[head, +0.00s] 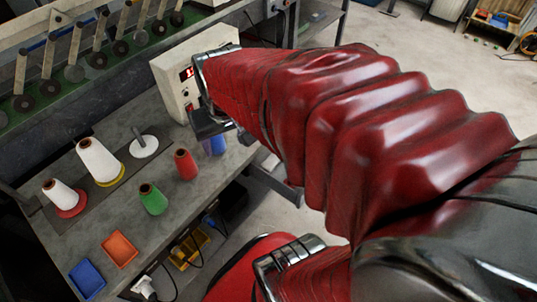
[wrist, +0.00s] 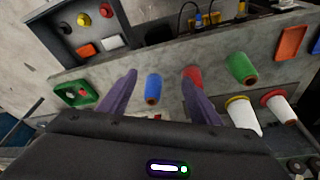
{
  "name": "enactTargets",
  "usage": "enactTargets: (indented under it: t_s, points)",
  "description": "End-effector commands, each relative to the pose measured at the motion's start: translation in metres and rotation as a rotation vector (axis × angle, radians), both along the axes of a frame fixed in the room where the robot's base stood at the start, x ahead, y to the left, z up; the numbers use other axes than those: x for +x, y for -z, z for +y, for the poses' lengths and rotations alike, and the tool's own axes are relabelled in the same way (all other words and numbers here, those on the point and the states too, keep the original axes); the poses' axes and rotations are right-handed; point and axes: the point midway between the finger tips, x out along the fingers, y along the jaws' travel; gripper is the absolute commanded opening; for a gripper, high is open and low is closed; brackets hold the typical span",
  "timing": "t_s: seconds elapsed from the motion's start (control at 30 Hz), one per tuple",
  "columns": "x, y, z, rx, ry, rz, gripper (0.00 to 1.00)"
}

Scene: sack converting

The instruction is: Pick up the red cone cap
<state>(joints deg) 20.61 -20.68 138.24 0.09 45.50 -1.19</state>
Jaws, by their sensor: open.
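The red cone (head: 185,164) stands upright on the grey bench with a brown top opening. In the wrist view the red cone (wrist: 193,74) is partly hidden behind the right-hand finger. My gripper (wrist: 160,80) is open and empty, its two purple fingers spread above the bench. A blue cone (wrist: 153,89) shows between the fingers; in the head view the blue cone (head: 214,144) is partly hidden by my wrist. The fingers do not show clearly in the head view.
A green cone (head: 153,199) stands in front of the red one. White cones stand on a red disc (head: 72,210) and a yellow disc (head: 110,178). Orange (head: 119,249) and blue (head: 87,279) trays lie near the front. A control box (head: 181,84) stands behind.

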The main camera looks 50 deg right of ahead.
Motion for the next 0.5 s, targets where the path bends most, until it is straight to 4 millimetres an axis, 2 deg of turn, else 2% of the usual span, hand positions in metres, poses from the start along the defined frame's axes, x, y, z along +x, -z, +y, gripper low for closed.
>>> enactTargets:
  t_s: [0.03,0.27,0.5]
  points:
    - [0.0,0.01,-0.013,0.008,0.035,0.022,0.57]
    - [-0.005,0.05,-0.069,0.043,0.171,0.093,0.57]
    - [-0.024,0.097,-0.124,0.09,0.314,0.163,0.57]
